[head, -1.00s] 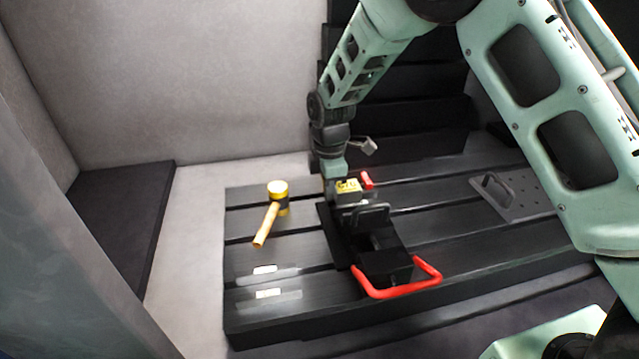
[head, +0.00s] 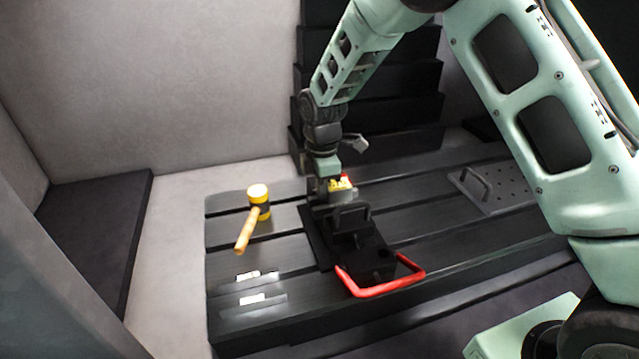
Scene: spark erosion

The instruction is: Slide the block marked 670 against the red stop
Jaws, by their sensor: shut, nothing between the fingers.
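The block (head: 341,184), grey with a yellow marked face, sits in the black vise (head: 362,252) near its far end. The marking is too small to read surely. The red stop (head: 345,175) shows only as a small red patch just behind the block's top. Whether block and stop touch is hidden. My gripper (head: 318,190) is shut and empty, pointing down at the block's left side. It appears to be against the block, but the contact is not clear.
A red U-shaped handle (head: 385,290) is at the vise's near end. A perforated plate with a handle (head: 497,190) lies at the right. Two small bright-topped pieces (head: 250,299) lie front left.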

